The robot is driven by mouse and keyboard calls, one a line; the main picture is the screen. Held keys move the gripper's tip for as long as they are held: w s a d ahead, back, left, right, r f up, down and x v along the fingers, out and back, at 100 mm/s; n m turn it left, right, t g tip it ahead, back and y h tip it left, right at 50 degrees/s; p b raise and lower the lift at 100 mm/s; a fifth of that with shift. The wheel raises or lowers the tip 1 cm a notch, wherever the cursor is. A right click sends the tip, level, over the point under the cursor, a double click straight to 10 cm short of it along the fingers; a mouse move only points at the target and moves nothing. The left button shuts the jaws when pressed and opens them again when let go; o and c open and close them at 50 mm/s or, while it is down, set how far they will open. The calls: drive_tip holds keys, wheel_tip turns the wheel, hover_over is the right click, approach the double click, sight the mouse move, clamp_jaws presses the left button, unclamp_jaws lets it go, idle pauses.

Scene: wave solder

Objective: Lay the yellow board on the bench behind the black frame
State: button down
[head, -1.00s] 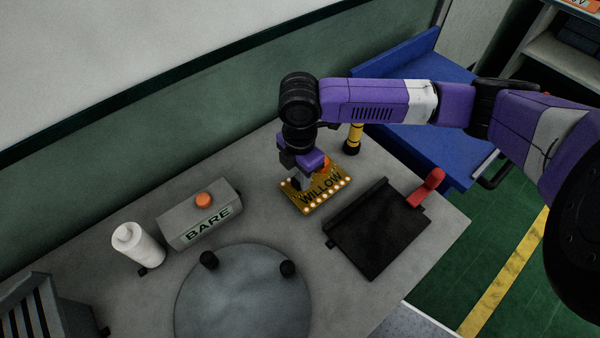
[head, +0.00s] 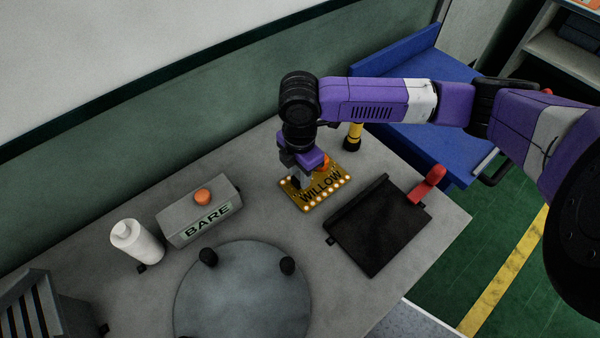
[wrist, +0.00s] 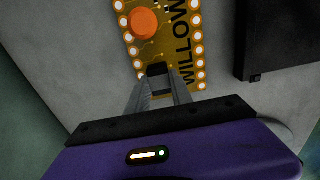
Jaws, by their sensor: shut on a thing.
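The yellow board (head: 322,193), marked WILLOW and edged with pale round pads, is at the bench just behind the black frame (head: 375,228). It looks flat and level, at or very near the bench top; I cannot tell whether it touches. My gripper (head: 298,181) points down at the board's left back part. In the wrist view my gripper (wrist: 160,80) is shut on a small dark part of the board (wrist: 160,40), whose orange round part shows beyond the fingers. The black frame's corner (wrist: 265,40) is at the right there, apart from the board.
A yellow and black cylinder (head: 354,136) stands behind the board. The frame has a red handle (head: 428,185).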

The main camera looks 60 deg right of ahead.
drive_tip(key=shift+f, duration=0.15)
drive_tip(key=c, duration=1.1)
unclamp_jaws()
drive_tip(key=shift+o, duration=0.2)
drive_tip(key=shift+r, duration=3.95)
